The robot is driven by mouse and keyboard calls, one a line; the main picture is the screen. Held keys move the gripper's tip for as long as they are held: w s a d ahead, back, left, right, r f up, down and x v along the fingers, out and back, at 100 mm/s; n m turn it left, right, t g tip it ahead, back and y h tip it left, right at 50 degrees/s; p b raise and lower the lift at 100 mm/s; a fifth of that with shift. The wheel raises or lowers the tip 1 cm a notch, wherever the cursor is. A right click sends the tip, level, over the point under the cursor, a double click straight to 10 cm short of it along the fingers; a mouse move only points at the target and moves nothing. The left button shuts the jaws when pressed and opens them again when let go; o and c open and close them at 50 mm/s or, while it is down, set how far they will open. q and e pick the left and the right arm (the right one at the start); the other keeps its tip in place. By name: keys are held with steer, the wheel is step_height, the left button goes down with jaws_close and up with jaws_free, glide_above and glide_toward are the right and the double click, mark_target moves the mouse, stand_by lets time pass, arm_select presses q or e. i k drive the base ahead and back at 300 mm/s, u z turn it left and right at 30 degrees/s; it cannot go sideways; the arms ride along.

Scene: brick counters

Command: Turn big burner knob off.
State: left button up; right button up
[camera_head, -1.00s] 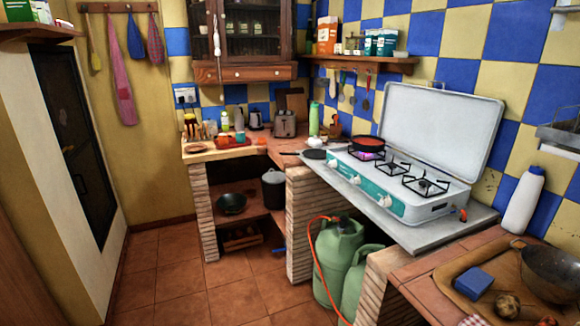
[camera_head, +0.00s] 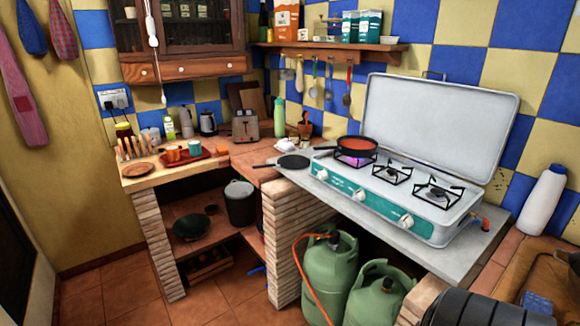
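A white and teal gas stove (camera_head: 385,205) with its lid raised stands on the grey counter. Three white knobs are on its front: a left knob (camera_head: 322,175), a middle knob (camera_head: 347,196) and a right knob (camera_head: 406,221). A purple-blue flame glows at the left burner (camera_head: 356,161), under a black pan (camera_head: 357,145) with red contents. The middle burner (camera_head: 391,176) and right burner (camera_head: 437,194) show no flame. The knobs' exact angles are too small to read. Neither gripper is in view; a dark part, seemingly of my arm, shows at the bottom right.
Green gas bottles (camera_head: 330,275) with an orange hose stand below the stove. A brick pillar (camera_head: 283,235) is left of them. A white bottle (camera_head: 542,200) stands right of the stove. A black flat pan (camera_head: 293,161) lies left of it. Floor is clear at lower left.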

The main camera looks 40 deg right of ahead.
mark_target(324, 175)
steer(key=i, duration=3.55)
steer(key=z, duration=2.6)
